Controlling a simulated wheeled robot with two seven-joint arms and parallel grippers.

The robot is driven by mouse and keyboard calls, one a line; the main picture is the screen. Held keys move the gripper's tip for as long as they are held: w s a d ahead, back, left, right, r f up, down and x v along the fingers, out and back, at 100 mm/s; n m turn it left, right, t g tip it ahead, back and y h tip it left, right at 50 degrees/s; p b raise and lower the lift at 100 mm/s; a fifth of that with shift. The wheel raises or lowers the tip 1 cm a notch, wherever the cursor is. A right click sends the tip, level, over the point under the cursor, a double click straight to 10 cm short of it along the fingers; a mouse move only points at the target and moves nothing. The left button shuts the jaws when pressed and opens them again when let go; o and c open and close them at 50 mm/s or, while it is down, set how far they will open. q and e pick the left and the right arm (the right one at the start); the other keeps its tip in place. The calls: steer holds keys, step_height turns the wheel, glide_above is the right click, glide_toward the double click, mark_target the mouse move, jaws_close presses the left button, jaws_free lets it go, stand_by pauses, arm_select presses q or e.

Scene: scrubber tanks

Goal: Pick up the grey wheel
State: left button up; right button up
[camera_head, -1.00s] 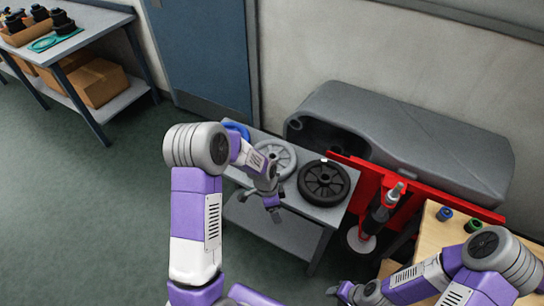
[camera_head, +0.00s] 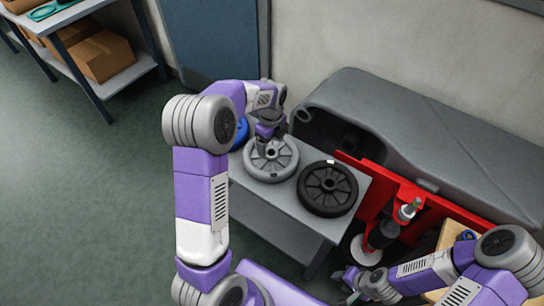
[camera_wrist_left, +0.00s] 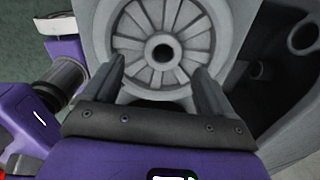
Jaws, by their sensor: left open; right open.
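The grey wheel (camera_head: 271,161) lies flat on a small grey table (camera_head: 278,209), between a blue wheel (camera_head: 240,135) and a black wheel (camera_head: 327,189). In the left wrist view the grey wheel (camera_wrist_left: 160,45) shows its spokes and hub hole ahead of my gripper. My left gripper (camera_head: 268,142) is over the far part of the grey wheel. Its two fingers (camera_wrist_left: 160,80) are open with nothing held; I cannot tell whether they touch the wheel. My right gripper (camera_head: 348,281) is low at the right, away from the wheels, open.
A big grey tank (camera_head: 430,140) stands behind and right of the table, with a red frame (camera_head: 405,200) in front. A wooden table (camera_head: 455,235) is at the right. A shelf with boxes (camera_head: 103,57) stands far left. The green floor on the left is clear.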

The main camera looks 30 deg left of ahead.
mark_target(271, 149)
arm_select(q)
steer(key=f+b, duration=0.1)
steer(key=f, duration=0.3)
steer(key=shift+w+a+f+b, duration=0.1)
steer(key=shift+w+f+b, duration=0.1)
steer(key=shift+f+b, duration=0.2)
steer(key=shift+r, duration=0.1)
jaws_close()
